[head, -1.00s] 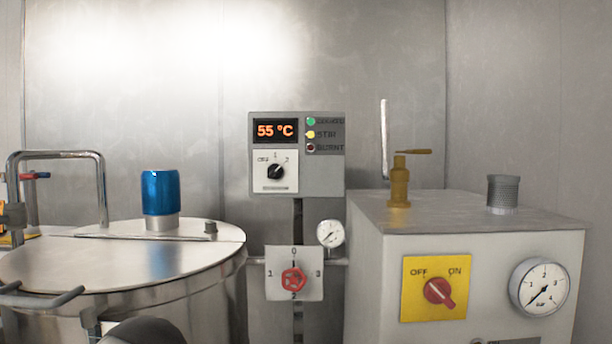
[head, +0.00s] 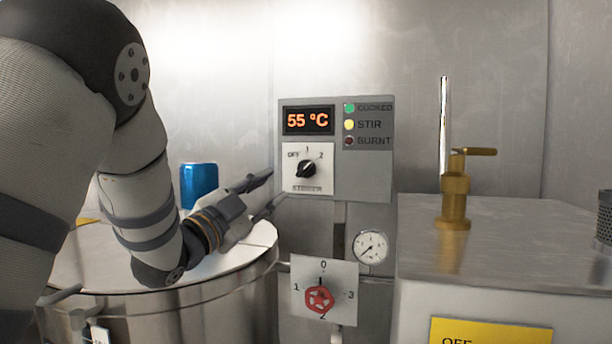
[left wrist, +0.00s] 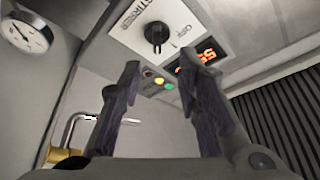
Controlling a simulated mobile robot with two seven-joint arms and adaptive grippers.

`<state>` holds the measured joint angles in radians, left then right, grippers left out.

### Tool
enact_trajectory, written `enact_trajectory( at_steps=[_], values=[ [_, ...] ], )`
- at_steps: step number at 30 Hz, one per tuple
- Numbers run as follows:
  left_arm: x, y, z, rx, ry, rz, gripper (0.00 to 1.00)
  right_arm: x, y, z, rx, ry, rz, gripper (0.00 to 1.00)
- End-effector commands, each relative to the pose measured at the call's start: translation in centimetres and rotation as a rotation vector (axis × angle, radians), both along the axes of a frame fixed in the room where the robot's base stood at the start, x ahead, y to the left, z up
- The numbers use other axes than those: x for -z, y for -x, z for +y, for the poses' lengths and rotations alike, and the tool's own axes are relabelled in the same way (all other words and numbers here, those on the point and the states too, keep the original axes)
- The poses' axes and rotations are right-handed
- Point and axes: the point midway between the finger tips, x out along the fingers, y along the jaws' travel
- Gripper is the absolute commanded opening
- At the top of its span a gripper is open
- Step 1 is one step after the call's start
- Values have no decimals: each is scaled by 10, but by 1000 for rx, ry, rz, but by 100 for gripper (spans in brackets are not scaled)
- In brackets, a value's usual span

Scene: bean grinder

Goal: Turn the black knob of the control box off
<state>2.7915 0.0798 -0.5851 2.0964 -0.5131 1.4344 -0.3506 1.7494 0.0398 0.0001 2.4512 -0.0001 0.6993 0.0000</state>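The grey control box (head: 362,178) is on the back wall. It has a "55 °C" display (head: 308,120) and a black knob (head: 306,169) on a white plate with the marks OFF, 1 and 2. The knob's pointer is turned toward the upper right, near 2. My left gripper (head: 270,188) is just left of the box, its fingers apart and empty. In the left wrist view the open fingers (left wrist: 158,78) point toward the box, and the knob (left wrist: 156,36) shows beyond the gap between them, not touched. My right gripper is not in view.
A red valve (head: 319,299) and a gauge (head: 370,247) sit below the box. A brass valve (head: 454,200) tops the cabinet (head: 510,240) at right.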

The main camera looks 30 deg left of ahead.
Motion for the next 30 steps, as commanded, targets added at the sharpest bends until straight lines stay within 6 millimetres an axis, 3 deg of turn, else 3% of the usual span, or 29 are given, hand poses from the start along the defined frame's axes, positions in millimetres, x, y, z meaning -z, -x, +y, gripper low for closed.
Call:
enact_trajectory(
  at_steps=[6,12,22,23,27,30],
  values=[
    [-14,-56,-4,4,0,2,31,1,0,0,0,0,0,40],
    [-24,-89,-5,3,2,2,31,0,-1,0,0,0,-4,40],
    [-26,-97,-6,1,4,4,31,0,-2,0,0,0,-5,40],
    [-26,-97,-6,1,4,4,29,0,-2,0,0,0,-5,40],
    [-26,-97,-6,1,4,4,0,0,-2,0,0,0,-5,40],
    [-26,-97,-5,1,4,4,0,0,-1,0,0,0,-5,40]
  ],
)
